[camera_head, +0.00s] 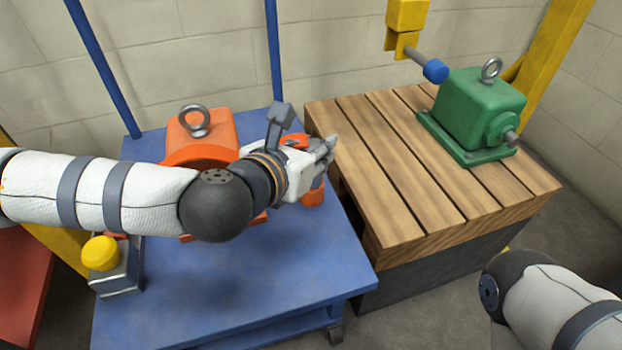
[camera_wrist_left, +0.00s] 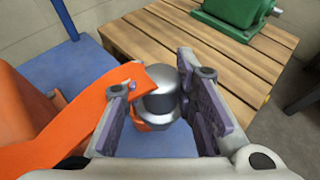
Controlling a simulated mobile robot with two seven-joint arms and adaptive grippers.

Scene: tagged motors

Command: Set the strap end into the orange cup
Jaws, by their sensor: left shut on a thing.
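The orange motor (camera_head: 202,133) with a lifting ring sits on the blue table. My left gripper (camera_head: 328,150) is at its right side, and it also shows in the wrist view (camera_wrist_left: 160,92). Its jaws are around a shiny steel cylindrical piece (camera_wrist_left: 160,100), taken as the strap end, and are shut on it. An orange band (camera_wrist_left: 88,112) with a rivet reaches from the lower left to this piece. Orange shows below the gripper (camera_head: 313,194), apparently the orange cup; its opening is hidden. Contact between piece and cup cannot be told. My right gripper is out of view.
The blue table (camera_head: 255,290) is clear in front. A wooden slatted bench (camera_head: 400,190) stands to the right with a green motor (camera_head: 478,112). A yellow-capped box (camera_head: 112,265) stands at the table's left edge. Blue posts (camera_head: 273,50) rise behind.

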